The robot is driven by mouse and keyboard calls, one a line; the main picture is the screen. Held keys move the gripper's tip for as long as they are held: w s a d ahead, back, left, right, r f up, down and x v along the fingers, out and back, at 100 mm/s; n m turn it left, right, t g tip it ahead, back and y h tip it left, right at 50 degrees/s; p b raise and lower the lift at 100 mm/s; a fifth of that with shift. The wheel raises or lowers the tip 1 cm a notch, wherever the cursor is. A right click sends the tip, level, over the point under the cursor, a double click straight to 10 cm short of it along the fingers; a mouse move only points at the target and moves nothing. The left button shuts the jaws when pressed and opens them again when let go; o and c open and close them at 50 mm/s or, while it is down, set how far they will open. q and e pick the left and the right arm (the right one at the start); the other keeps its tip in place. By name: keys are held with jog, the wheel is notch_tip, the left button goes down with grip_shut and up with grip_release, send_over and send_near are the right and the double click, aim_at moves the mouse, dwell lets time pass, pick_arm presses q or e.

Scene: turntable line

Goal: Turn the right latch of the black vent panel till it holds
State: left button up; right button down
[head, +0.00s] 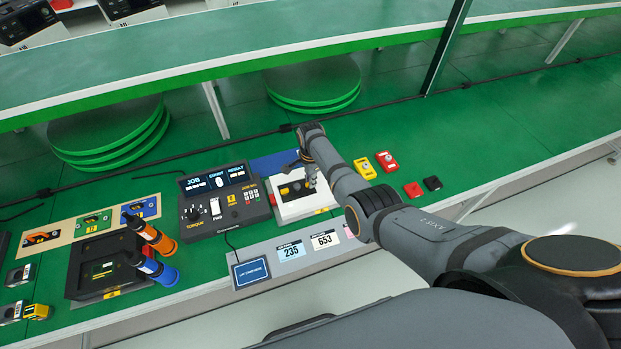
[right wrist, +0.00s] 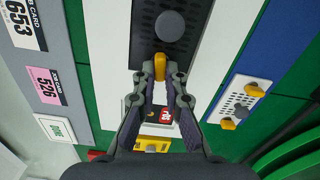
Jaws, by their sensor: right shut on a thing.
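The black vent panel (right wrist: 150,42) is dark with rows of small holes and a grey round knob, and lies on a white block. In the head view it is a small dark patch (head: 290,190), partly covered by my right gripper (head: 309,178). In the right wrist view, my right gripper (right wrist: 161,82) is shut on a yellow latch (right wrist: 160,65) at the panel's near end. The fingertips hide part of the latch, so its exact angle is hard to tell. My left gripper is not in view.
A torque controller (head: 222,203) stands left of the white block (head: 313,207). Red and yellow blocks (head: 386,161) lie to the right. A grey strip with number cards (head: 300,262) runs in front.

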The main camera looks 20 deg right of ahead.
jog(key=shift+r+m, duration=0.1)
jog(key=shift+m, duration=0.6)
jog(key=c, duration=1.7)
grip_release()
notch_tip(320, 180, up, 12)
jog(key=shift+f, duration=0.1)
